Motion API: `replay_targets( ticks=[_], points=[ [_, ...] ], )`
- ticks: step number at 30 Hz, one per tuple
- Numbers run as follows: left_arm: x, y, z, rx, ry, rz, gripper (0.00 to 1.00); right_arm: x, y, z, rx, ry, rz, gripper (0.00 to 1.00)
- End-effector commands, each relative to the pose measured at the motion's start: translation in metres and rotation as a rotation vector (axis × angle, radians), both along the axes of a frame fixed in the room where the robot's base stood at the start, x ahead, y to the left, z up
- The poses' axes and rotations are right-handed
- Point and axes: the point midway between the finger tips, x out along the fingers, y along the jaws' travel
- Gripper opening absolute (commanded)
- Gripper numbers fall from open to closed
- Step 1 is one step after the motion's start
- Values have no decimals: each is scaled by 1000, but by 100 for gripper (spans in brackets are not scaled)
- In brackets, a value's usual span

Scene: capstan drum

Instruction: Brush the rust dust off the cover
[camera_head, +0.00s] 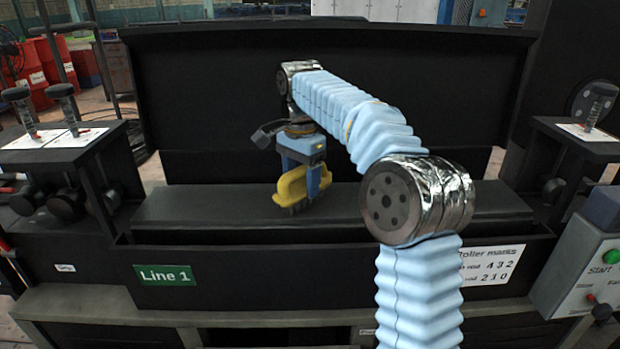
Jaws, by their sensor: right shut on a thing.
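My right gripper (305,182) points down over the middle of the long dark cover (190,207). It is shut on a brush (290,186) with a yellow handle and dark bristles. The bristles are at the cover's top surface; I cannot tell if they touch it. One blue finger shows on the right side of the brush, and the brush hides the other. I cannot make out rust dust on the dark surface. My right arm hides part of the cover's right half. My left gripper is not in view.
A tall black panel (210,100) rises behind the cover. Dark stands with levers flank it, left (70,155) and right (570,150). A control box (575,265) with a green button is at the lower right. A green "Line 1" sign (165,275) is on the front.

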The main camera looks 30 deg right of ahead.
Motion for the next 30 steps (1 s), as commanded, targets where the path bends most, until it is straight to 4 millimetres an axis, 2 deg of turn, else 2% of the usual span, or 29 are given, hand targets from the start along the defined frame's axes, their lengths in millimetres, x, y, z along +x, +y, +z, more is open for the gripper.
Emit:
replay_targets(
  ticks=[6, 17, 30],
  points=[
    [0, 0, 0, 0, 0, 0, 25, 11, 19, 0, 1, 1, 3, 36],
    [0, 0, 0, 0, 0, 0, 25, 12, 20, 3, 0, 0, 1, 36],
    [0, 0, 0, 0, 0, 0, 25, 13, 20, 50, -1, -2, -1, 36]
  ],
)
